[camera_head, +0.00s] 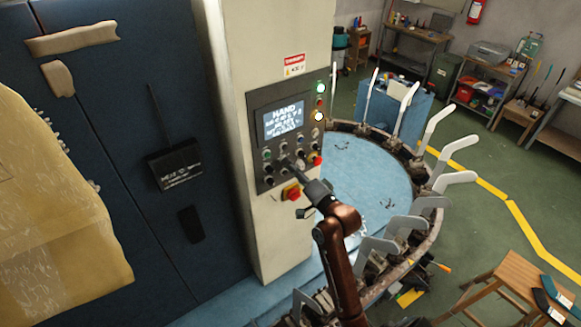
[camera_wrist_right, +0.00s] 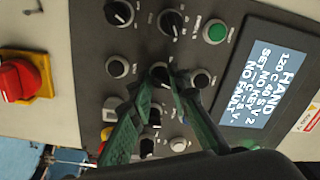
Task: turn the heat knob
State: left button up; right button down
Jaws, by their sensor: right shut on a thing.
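The control panel (camera_head: 289,133) is on the front of the cream machine column. Its black knobs sit in rows below the lit screen (camera_head: 284,119). My right gripper (camera_head: 287,165) reaches the panel's lower middle from below right. In the right wrist view its green fingers (camera_wrist_right: 165,82) are shut on a small round black knob (camera_wrist_right: 160,70). The labels by this knob are too small or hidden to read. Two larger pointer knobs (camera_wrist_right: 120,13) (camera_wrist_right: 171,22) stand nearby. My left gripper is not in view.
A green button (camera_wrist_right: 215,31) is beside the screen. A round blue table (camera_head: 365,180) ringed with pale foot forms stands to the right. A yellowish sheet (camera_head: 60,215) is at left.

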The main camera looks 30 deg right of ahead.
dwell(0.4)
jog(key=c, duration=1.8)
grip_release()
jog(key=shift+s, duration=0.1)
jog(key=s+d, duration=0.1)
jog(key=s, duration=1)
jog(key=shift+s+f, duration=0.25)
jog(key=shift+s, duration=0.15)
jog(key=shift+d, duration=0.1)
